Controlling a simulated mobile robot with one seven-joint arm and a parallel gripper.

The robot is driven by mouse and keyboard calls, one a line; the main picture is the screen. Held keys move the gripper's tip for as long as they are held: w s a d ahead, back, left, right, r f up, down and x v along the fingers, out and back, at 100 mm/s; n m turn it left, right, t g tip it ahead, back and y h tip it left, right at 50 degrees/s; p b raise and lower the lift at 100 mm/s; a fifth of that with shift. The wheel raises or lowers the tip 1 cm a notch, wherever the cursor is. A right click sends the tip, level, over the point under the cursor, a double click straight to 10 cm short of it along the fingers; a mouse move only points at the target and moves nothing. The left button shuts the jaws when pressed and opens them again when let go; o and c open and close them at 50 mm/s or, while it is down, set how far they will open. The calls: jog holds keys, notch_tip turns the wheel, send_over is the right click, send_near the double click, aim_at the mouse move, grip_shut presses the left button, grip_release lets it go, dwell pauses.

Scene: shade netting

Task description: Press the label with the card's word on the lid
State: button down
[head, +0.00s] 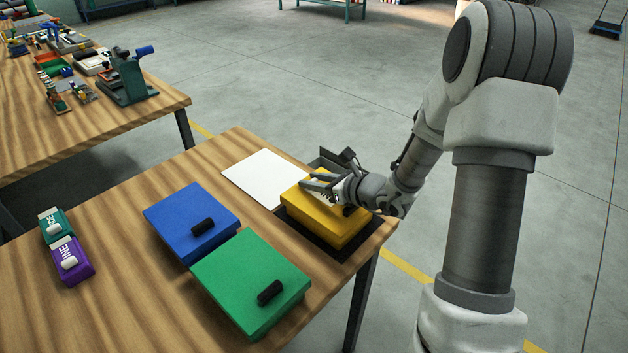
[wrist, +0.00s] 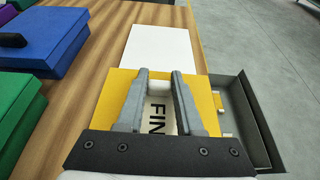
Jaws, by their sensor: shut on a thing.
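The yellow box lid (head: 324,222) is at the table's right end; it also shows in the wrist view (wrist: 122,82). The label carries black letters reading "FIN", the rest hidden by my gripper. Whether the label touches the lid or hovers just above it, I cannot tell. A teal block (head: 54,226) and a purple block (head: 71,261) with white lettered tops lie at the far left. A white card (head: 265,178) lies flat behind the box; I see no word on it.
A blue box (head: 185,215) and a green box (head: 245,285), each with a black handle, stand left of the yellow one. A dark open tray (wrist: 262,125) stands close beside the yellow box. Bare table lies between the blocks and boxes.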

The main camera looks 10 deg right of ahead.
jog(key=shift+c, duration=2.4)
grip_release()
jog(key=shift+f, duration=0.1)
jog(key=shift+s, duration=0.1)
